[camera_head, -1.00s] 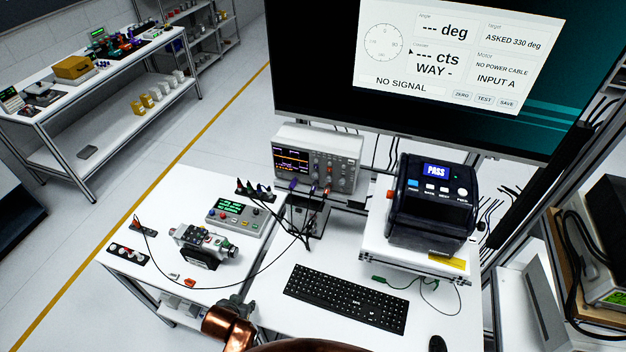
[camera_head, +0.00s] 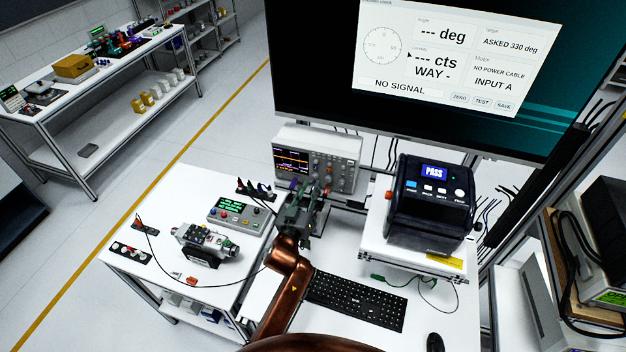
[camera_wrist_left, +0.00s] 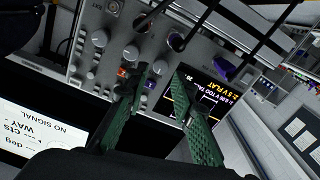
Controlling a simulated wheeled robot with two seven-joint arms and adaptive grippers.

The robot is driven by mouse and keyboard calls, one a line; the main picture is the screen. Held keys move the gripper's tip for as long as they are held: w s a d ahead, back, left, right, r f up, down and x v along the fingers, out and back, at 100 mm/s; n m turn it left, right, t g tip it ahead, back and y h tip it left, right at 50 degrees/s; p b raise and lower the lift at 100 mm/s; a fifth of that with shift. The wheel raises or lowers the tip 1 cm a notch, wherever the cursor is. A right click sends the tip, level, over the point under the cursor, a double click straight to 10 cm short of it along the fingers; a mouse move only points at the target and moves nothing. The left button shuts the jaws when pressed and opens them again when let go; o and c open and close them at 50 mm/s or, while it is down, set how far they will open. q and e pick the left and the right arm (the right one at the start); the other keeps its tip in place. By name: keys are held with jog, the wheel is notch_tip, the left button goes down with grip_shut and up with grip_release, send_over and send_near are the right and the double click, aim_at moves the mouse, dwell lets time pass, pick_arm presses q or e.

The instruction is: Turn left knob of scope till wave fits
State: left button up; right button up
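The scope (camera_head: 330,143) stands at the back of the table under the monitor, its lit screen (camera_head: 291,160) on the left of its face. My left gripper (camera_head: 315,186) is in front of its lower face and hides part of the panel. In the left wrist view the green fingers of my left gripper (camera_wrist_left: 163,72) are apart, close to the panel. A grey knob (camera_wrist_left: 160,67) shows between the fingertips; I cannot tell whether they touch it. Other knobs (camera_wrist_left: 131,52) are beside it. The scope screen (camera_wrist_left: 212,95) shows yellow text including "FLAT". My right gripper is not in view.
Dark leads (camera_wrist_left: 208,22) plug into the scope near the fingers. A black labelled device (camera_head: 432,205) stands right of the scope, a keyboard (camera_head: 355,302) in front. A bench unit (camera_head: 237,215) and a motor rig (camera_head: 203,245) stand left. The monitor (camera_head: 460,60) overhangs behind.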

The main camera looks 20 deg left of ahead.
aim_at(315, 178)
pick_arm(q)
jog(key=shift+w, duration=1.85)
jog(key=shift+c, duration=0.7)
grip_shut()
